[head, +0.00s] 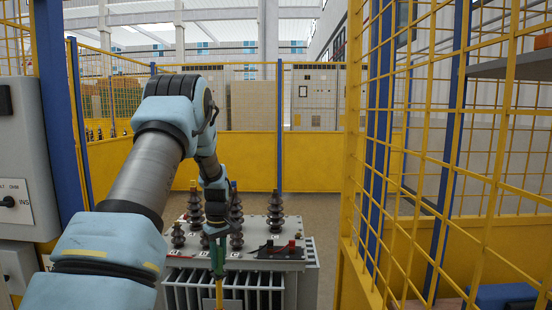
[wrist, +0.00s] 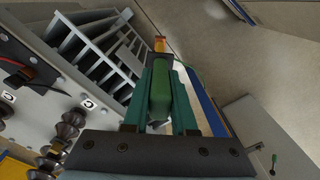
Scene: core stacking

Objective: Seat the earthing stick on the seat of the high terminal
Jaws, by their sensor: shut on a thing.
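My gripper (head: 217,256) hangs in front of the transformer's near side, fingers pointing down. In the wrist view my gripper (wrist: 161,75) is shut on a green grip between its teal fingers. This appears to be the earthing stick (wrist: 161,98), with an orange-yellow part showing beyond the fingers. In the head view the stick's yellow part (head: 219,292) extends below my gripper. The transformer (head: 185,262) carries several dark ribbed insulators, one of them (head: 275,212) at the back right. I cannot tell which is the high terminal; its seat is not clear, and my arm hides part of the top.
Red and black terminals (head: 292,245) with leads sit at the transformer's right. A yellow mesh fence (head: 420,150) stands close on the right. A grey cabinet (head: 25,150) stands at the left. Floor (head: 325,215) is free between transformer and right fence.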

